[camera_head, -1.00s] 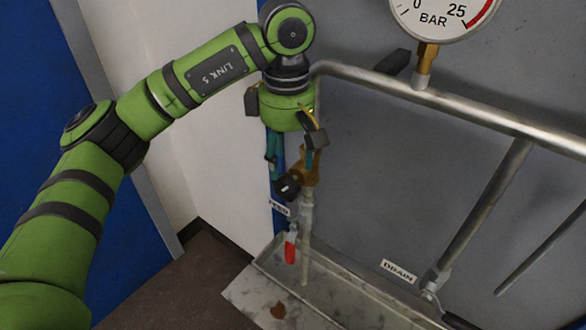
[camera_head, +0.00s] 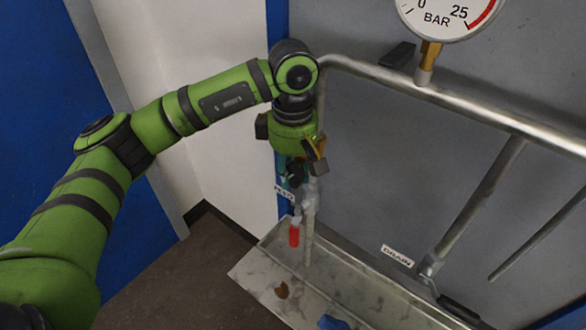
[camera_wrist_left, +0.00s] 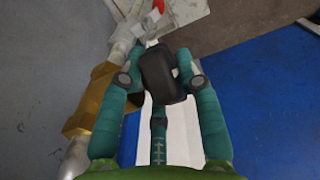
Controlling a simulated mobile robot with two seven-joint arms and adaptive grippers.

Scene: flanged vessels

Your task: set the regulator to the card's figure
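The regulator shows in the left wrist view as a brass body (camera_wrist_left: 92,98) on a pipe, with a black knob (camera_wrist_left: 160,72) beside it. My left gripper (camera_wrist_left: 161,62) points down at the knob, its teal fingers spread on either side of it. The fingers look open; whether any touches the knob is hard to tell. In the head view my left gripper (camera_head: 298,168) hides most of the regulator. A round pressure gauge (camera_head: 446,12) marked BAR shows at the top, cut off; its needle is out of sight. No card is readable. My right gripper is out of view.
A metal pipe (camera_head: 470,112) runs across the grey panel. A red valve handle (camera_head: 294,232) hangs below the regulator, near a small label. A stained tray (camera_head: 262,275) lies below, with a DRAIN label (camera_head: 398,255) above it. A white wall stands left.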

